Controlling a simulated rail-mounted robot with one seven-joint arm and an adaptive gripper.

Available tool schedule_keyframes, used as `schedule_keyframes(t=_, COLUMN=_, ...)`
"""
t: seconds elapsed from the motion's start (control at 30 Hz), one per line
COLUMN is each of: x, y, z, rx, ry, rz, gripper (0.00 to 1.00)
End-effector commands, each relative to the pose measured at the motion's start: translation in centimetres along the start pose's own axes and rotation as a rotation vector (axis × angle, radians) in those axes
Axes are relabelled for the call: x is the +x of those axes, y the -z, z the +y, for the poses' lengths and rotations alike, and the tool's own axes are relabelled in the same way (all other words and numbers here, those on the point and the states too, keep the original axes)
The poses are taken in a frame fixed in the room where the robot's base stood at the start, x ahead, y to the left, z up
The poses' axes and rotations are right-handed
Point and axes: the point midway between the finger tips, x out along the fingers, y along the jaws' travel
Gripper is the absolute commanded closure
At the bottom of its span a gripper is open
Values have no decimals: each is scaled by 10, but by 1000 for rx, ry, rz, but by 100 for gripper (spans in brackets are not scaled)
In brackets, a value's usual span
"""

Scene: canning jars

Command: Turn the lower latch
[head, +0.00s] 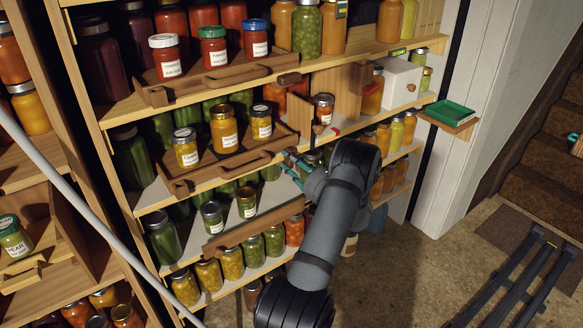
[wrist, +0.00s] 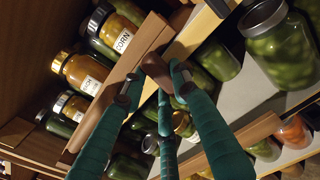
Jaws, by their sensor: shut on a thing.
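The lower latch (wrist: 157,70) is a small brown wooden piece at the shelf edge, beside the front of the middle wooden tray. My gripper's teal fingers (wrist: 158,82) are closed around it in the wrist view. In the head view my gripper (head: 291,162) reaches the right end of the middle tray (head: 180,186), and its fingers and arm mostly hide the latch there. The tray holds jars with white labels, one reading CORN (wrist: 124,40). The upper latch (head: 289,78) is a brown piece on the shelf edge above.
An upper tray (head: 155,97) holds red jars. Green jars (wrist: 278,45) stand close to my gripper on the right in the wrist view. A white box (head: 402,82) and a green tray (head: 450,112) are at the right. Open floor (head: 400,270) lies in front of the shelves.

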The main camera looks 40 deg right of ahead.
Motion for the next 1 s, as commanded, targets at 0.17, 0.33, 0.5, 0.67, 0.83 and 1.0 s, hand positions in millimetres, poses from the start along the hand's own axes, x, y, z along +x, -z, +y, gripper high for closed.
schedule_keyframes(t=0.17, x=0, y=3, z=0, rx=-91, ry=0, rz=1, gripper=98)
schedule_keyframes(t=0.33, x=0, y=2, z=0, rx=-140, ry=0, rz=0, gripper=98)
schedule_keyframes(t=0.5, x=0, y=2, z=0, rx=-161, ry=0, rz=1, gripper=98)
schedule_keyframes(t=0.67, x=0, y=1, z=0, rx=-166, ry=0, rz=1, gripper=98)
schedule_keyframes(t=0.83, x=0, y=1, z=0, rx=-166, ry=0, rz=1, gripper=98)
schedule_keyframes(t=1.0, x=0, y=1, z=0, rx=-166, ry=0, rz=1, gripper=65)
